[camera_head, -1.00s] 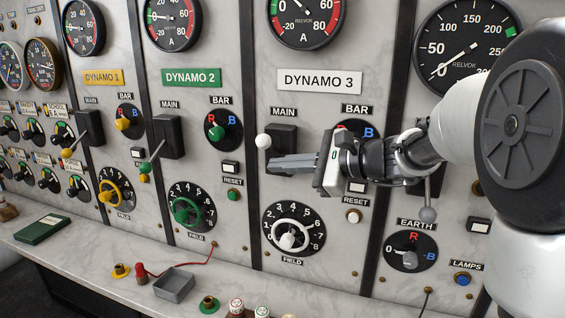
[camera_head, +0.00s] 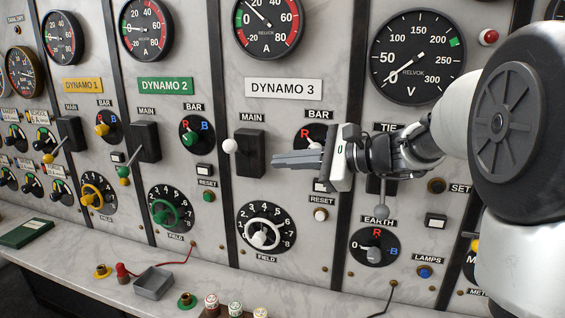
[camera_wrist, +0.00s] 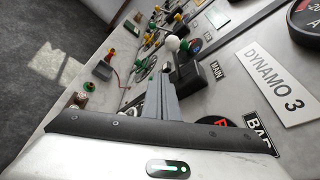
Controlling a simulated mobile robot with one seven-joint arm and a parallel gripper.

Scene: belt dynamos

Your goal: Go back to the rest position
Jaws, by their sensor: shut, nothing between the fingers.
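My gripper (camera_head: 297,160) is shut and empty in the head view, its fingers pointing left in front of the Dynamo 3 panel. The fingertips are near the white-knobbed Dynamo 3 main switch (camera_head: 249,153); I cannot tell the exact gap in depth. The gripper body partly hides the Dynamo 3 bar selector (camera_head: 307,138). In the wrist view the closed fingers (camera_wrist: 160,100) point toward the white knob (camera_wrist: 172,43) of the main switch, and the Dynamo 3 label (camera_wrist: 285,82) is at the right.
The upright marble switchboard fills the view. The Dynamo 3 field dial (camera_head: 264,232) is below the gripper. The earth selector (camera_head: 375,247) is at lower right.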

